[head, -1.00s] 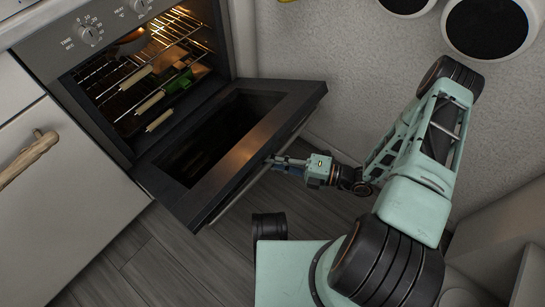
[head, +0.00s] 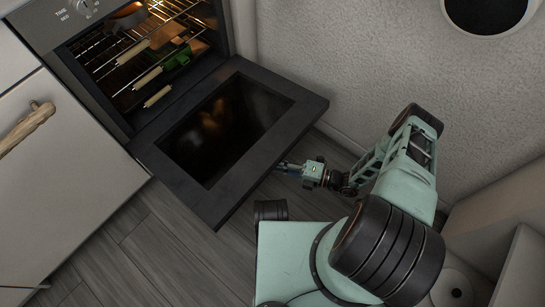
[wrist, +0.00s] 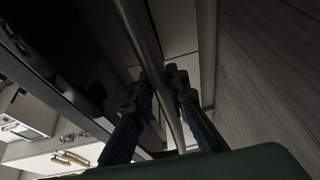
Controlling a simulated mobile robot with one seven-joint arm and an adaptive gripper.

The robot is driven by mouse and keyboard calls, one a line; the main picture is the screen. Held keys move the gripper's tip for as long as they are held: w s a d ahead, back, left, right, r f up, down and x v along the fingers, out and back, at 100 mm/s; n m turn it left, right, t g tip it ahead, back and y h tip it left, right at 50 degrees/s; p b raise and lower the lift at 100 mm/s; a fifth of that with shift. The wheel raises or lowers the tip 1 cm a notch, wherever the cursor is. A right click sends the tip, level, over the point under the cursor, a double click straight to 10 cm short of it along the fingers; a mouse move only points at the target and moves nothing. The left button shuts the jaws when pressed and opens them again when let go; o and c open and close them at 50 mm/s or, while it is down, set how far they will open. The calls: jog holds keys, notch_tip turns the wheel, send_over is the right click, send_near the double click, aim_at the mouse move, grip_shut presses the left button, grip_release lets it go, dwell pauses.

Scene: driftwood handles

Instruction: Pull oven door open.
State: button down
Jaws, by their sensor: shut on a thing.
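The oven door (head: 270,150) is swung well down and out from the oven, with its inner face and dark window turned up. My gripper (head: 283,167) is at the door's outer edge, partly hidden beneath it in the head view. In the wrist view my gripper's fingers (wrist: 162,88) are shut around the door's bar handle (wrist: 150,55), a long thin bar running between them. The oven cavity (head: 150,60) is lit and open to view.
Inside the oven are wire racks, a green item (head: 179,58) and several light wooden-handled things. A cabinet with a driftwood handle (head: 27,126) stands left of the oven. A textured wall (head: 350,60) is at the right. Wood floor (head: 150,240) is clear in front.

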aim_at(272, 155)
jog(key=shift+f, duration=1.45)
jog(key=c, duration=1.9)
grip_release()
jog(key=shift+r, duration=0.1)
notch_tip(272, 155, up, 10)
jog(key=shift+f, duration=0.1)
jog(key=shift+w+d+f, duration=0.1)
jog(key=shift+d+f, duration=1.05)
jog(key=shift+f, duration=0.55)
jog(key=shift+w+d+f, duration=0.1)
jog(key=shift+d+f, duration=1.05)
jog(key=shift+f, duration=0.6)
jog(key=shift+w+d+f, duration=0.1)
jog(key=shift+d+f, duration=1.05)
jog(key=shift+f, duration=0.55)
